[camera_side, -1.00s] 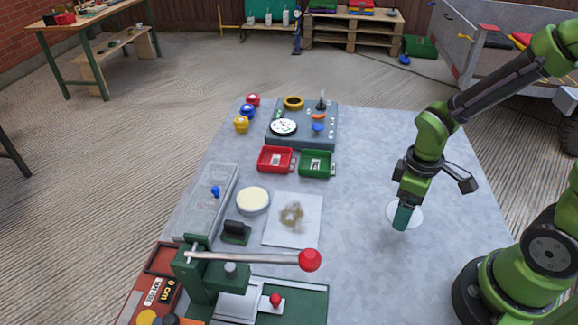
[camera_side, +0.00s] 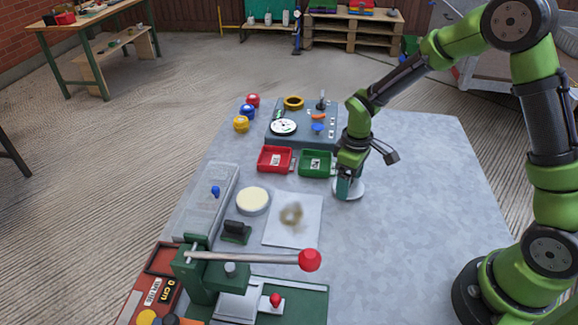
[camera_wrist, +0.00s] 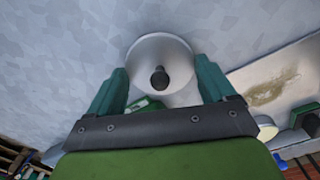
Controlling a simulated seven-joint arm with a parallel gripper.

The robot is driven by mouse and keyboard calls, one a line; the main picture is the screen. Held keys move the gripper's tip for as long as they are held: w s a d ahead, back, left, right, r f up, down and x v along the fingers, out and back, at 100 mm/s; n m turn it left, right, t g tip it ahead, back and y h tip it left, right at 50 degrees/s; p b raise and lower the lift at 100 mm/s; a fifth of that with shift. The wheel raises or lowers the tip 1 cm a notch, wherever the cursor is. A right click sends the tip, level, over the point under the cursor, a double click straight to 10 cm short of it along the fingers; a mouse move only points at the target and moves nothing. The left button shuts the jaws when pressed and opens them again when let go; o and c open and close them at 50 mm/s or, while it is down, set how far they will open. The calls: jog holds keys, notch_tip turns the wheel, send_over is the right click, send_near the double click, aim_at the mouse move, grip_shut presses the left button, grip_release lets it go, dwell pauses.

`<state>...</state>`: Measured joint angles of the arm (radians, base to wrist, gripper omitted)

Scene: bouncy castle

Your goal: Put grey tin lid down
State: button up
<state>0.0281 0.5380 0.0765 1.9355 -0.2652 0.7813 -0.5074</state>
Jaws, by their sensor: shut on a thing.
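The grey tin lid (camera_side: 354,192) is a pale disc just under my gripper (camera_side: 343,194), to the right of the white sheet. In the wrist view the lid (camera_wrist: 147,54) shows as a round disc with a dark knob at its middle. My gripper (camera_wrist: 163,84) has one teal finger on each side of the lid and is shut on it. The fingers hide part of the lid's edge. I cannot tell whether the lid touches the table.
The green tray (camera_side: 327,172) and red tray (camera_side: 262,170) stand just left of my gripper. A white sheet (camera_side: 310,212) with a brown stain lies lower left. A lever press (camera_side: 210,282) stands at the front. The grey table (camera_side: 420,215) is bare on the right.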

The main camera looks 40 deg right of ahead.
jog(key=shift+f, duration=0.35)
jog(key=shift+f, duration=0.1)
jog(key=o, duration=0.9)
jog(key=shift+c, duration=0.2)
notch_tip(320, 180, up, 12)
jog(key=s+a+r+m+t+y, duration=0.2)
jog(key=s+r+m+t, duration=0.5)
jog(key=s+r, duration=0.5)
jog(key=shift+s+m, duration=0.7)
jog(key=shift+s, duration=1.35)
